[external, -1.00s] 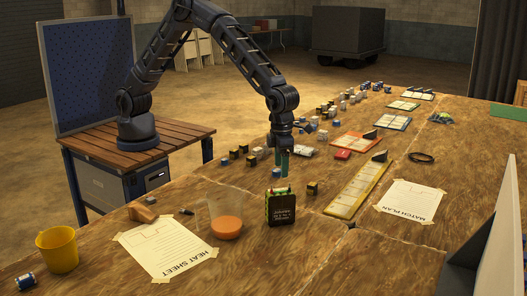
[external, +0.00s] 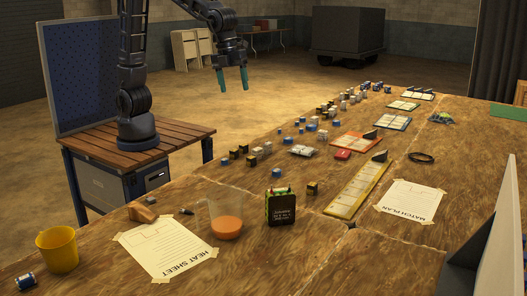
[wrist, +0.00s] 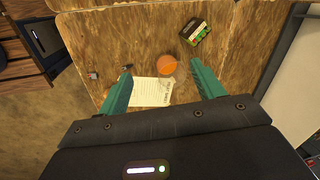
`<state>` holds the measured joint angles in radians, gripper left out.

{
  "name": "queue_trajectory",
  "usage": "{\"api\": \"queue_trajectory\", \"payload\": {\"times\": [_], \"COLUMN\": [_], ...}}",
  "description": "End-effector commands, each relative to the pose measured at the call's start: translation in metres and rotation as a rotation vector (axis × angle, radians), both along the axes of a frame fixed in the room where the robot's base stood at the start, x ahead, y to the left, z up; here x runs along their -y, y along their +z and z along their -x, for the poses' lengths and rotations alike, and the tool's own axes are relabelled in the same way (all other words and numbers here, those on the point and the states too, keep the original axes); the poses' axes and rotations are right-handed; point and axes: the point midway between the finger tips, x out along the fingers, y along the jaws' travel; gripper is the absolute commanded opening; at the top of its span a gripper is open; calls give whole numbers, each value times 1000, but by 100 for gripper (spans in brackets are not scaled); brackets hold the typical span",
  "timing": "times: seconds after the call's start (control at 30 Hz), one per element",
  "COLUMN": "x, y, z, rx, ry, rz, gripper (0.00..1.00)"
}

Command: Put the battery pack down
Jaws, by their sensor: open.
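A small blue battery pack (external: 277,173) lies on the wooden bench, behind the dark pack-like box with green and orange edges (external: 280,207). Several other small blue, yellow-black and white packs (external: 312,124) stand along the bench's far-left edge; I cannot tell for certain which one the task means. My gripper (external: 233,84) is open and empty, raised well above and left of the bench with its teal fingers pointing down. In the wrist view the fingers (wrist: 160,72) are spread with nothing between them. The dark box (wrist: 194,32) shows there at the top.
A clear beaker of orange liquid (external: 226,226), a heat sheet (external: 166,248), a yellow cup (external: 57,250) and a yellow tray strip (external: 358,190) occupy the near bench. A match plan (external: 411,200) lies at right. The air around my gripper is clear.

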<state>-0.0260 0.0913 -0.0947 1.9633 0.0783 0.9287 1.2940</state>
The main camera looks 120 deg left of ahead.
Motion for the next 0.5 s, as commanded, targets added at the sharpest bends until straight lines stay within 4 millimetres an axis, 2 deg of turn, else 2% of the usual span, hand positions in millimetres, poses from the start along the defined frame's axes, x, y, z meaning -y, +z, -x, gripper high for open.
{"api": "queue_trajectory", "payload": {"times": [0.03, 0.2, 0.5], "x": [-1, -6, -15], "y": [11, 35, 59], "z": [16, 67, 159], "rx": [15, 58, 128], "ry": [50, 246, 589], "rz": [7, 45, 131], "gripper": [67, 67, 67]}}
